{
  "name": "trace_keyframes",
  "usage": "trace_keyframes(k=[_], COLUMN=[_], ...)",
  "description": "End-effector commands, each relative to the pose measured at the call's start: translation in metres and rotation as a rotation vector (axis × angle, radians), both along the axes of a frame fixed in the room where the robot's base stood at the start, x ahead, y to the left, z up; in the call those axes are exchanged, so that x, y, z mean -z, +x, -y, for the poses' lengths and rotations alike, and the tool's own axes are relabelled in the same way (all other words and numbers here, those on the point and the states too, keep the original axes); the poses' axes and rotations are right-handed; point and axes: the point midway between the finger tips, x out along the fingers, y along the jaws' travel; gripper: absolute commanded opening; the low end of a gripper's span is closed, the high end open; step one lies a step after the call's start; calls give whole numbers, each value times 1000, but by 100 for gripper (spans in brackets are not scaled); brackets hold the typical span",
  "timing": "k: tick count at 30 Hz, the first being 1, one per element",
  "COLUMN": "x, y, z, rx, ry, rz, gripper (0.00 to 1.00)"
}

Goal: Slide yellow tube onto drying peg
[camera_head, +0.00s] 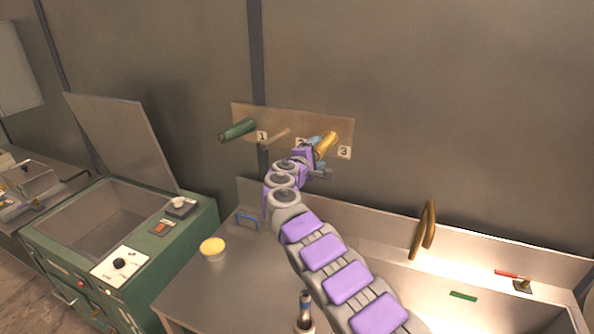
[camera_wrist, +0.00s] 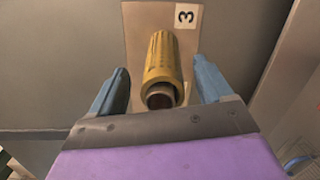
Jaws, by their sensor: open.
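The yellow tube (camera_head: 327,144) is around the peg beside label 3 on the wall board (camera_head: 285,117). In the wrist view the ribbed yellow tube (camera_wrist: 162,58) points toward me, and a brown peg end (camera_wrist: 160,97) shows in its near opening. My gripper (camera_head: 318,151) is at this tube. In the wrist view my gripper (camera_wrist: 162,75) is open, with one blue finger on each side of the tube and a visible gap on both sides. A green tube (camera_head: 238,129) is on the peg by label 1. The middle peg (camera_head: 276,138) is bare wood.
A yellow-topped cup (camera_head: 212,248) stands on the counter. A green machine with a raised lid (camera_head: 122,135) is at left.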

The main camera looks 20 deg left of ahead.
Motion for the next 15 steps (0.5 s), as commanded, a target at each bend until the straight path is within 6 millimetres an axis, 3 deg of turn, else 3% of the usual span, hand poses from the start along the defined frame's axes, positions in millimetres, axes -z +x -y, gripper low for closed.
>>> trace_keyframes(k=[15], x=[-7], y=[-58], z=[-12], rx=[2], ry=[-4], rz=[5], gripper=[80])
